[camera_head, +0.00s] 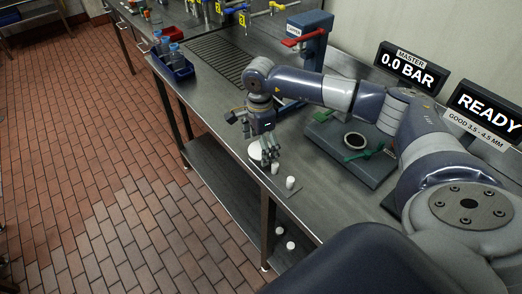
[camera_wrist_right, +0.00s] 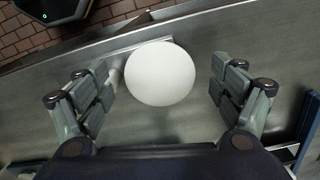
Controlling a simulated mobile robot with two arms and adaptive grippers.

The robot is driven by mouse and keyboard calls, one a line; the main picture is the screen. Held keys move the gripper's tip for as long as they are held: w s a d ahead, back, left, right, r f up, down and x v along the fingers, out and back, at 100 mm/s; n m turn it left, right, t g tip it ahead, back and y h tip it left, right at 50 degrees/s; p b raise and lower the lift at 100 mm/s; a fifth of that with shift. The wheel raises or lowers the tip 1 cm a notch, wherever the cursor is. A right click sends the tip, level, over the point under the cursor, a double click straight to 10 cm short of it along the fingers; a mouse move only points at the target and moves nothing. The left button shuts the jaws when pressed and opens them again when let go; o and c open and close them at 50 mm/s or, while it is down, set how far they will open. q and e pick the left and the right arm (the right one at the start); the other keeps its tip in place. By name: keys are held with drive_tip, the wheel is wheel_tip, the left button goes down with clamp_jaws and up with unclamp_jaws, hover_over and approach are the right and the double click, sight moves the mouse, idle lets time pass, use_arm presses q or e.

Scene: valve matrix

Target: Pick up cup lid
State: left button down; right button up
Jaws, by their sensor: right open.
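The cup lid, a plain white round disc, lies at the front edge of the steel bench in the head view (camera_head: 255,153), partly hidden by my right gripper. In the right wrist view the white disc (camera_wrist_right: 160,74) shows whole, between the two fingers and clear of both. My right gripper (camera_head: 257,145) points down over the lid, its fingers spread wide on either side. In the right wrist view the right gripper (camera_wrist_right: 162,84) is open and empty. My left gripper is not in view.
A small white cylinder (camera_head: 290,183) stands near the bench edge, with others on the shelf below (camera_head: 290,245). A dark fixture plate with a green handle (camera_head: 365,155) lies behind. A blue bin (camera_head: 172,66) with bottles stands farther left. A red-handled clamp press (camera_head: 305,45) stands at the back.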

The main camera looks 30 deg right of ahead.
drive_tip(key=shift+c, duration=0.6)
drive_tip(key=c, duration=0.7)
drive_tip(key=shift+r, duration=0.15)
